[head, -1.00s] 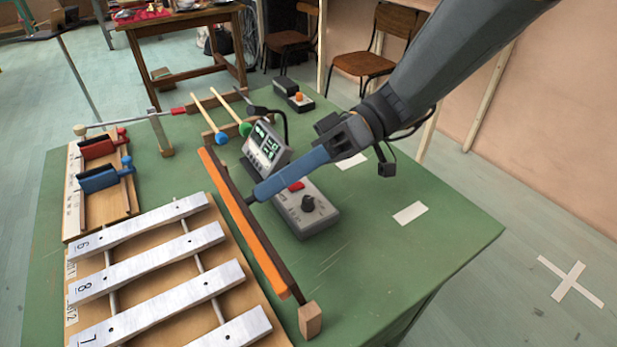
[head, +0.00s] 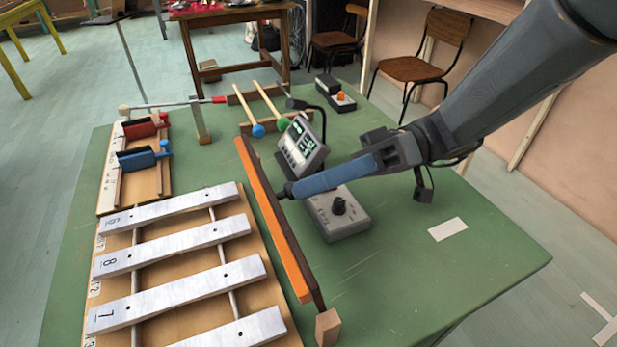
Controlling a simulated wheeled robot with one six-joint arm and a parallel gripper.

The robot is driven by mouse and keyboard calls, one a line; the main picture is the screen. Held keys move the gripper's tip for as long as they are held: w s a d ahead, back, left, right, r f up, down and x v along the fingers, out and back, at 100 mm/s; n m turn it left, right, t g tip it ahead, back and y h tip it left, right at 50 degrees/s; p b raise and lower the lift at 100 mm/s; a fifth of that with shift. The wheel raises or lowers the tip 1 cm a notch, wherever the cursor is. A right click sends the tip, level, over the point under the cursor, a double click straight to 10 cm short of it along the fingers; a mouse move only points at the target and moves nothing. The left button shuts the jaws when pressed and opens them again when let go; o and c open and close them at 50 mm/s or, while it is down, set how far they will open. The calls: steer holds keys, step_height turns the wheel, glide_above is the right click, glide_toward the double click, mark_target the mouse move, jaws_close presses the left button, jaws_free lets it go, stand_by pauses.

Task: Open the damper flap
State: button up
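The damper flap (head: 272,222) is a long orange bar with a dark edge, standing along the right side of the metal chime bars (head: 188,266). It looks upright, beside the bars and not lying over them. A small wooden block (head: 327,326) stands at its near end. My gripper (head: 284,192) reaches in from the upper right, with blue fingers and a dark tip. The tip is at the flap's right side, near mid-length; I cannot tell whether it touches. The fingers are seen from the side as one shape, so their gap is hidden.
A grey box with a knob (head: 338,213) sits under my gripper, with a tilted screen (head: 301,147) behind it. Blue and green mallets (head: 258,130) lie further back. Red and blue clappers (head: 139,158) are at left. The green table's (head: 440,270) right side is mostly clear.

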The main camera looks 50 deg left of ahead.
steer(key=v, duration=0.7)
steer(key=shift+w+b, duration=0.35)
steer(key=shift+r, duration=0.15)
stand_by(0.3)
